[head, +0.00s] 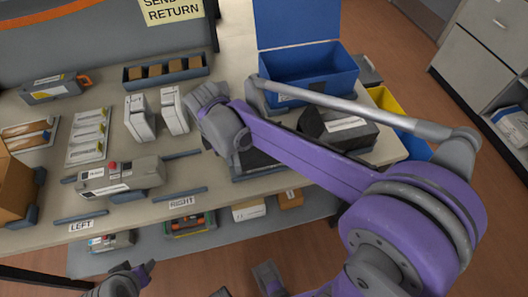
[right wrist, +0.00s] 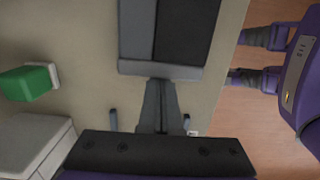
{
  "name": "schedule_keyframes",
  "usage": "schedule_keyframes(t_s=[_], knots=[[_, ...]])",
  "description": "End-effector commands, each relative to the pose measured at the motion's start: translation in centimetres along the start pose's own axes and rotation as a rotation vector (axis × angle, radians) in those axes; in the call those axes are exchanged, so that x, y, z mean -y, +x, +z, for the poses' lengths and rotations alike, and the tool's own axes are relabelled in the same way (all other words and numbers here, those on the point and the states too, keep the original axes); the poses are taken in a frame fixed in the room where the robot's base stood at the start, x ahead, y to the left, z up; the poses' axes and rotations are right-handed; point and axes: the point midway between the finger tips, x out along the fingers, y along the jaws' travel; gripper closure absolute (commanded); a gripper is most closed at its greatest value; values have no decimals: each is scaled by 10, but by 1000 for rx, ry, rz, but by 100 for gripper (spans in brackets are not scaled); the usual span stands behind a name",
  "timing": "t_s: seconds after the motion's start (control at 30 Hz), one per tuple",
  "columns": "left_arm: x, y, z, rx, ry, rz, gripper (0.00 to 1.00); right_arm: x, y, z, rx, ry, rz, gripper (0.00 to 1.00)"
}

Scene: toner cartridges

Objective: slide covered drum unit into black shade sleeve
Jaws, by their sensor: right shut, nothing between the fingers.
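A black box-like piece with a white label (head: 346,124), perhaps the black shade sleeve, lies at the table's right end, partly behind my right arm. A dark piece with a grey front bar (right wrist: 160,69) lies just beyond my right fingertips; my arm hides much of it in the head view. I cannot tell whether it is the covered drum unit. My right gripper (right wrist: 160,84) is shut and empty, close to that bar; contact is unclear. Its fingers are hidden in the head view. My left gripper (right wrist: 262,58) is open and empty, off the table's front edge.
A grey unit with a red knob (head: 120,175) lies between rails by the LEFT label (head: 81,226). White boxes (head: 174,109) stand behind. A blue open bin (head: 310,75) is at the back right. A green block (right wrist: 25,82) is left in the wrist view.

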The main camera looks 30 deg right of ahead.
Motion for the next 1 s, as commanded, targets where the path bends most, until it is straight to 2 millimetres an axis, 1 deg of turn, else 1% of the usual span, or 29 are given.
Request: schedule_keyframes(t_s=[1.0], knots=[[0,-3,-2,-1,0,0,50,0,5,46,1,1,1,100]])
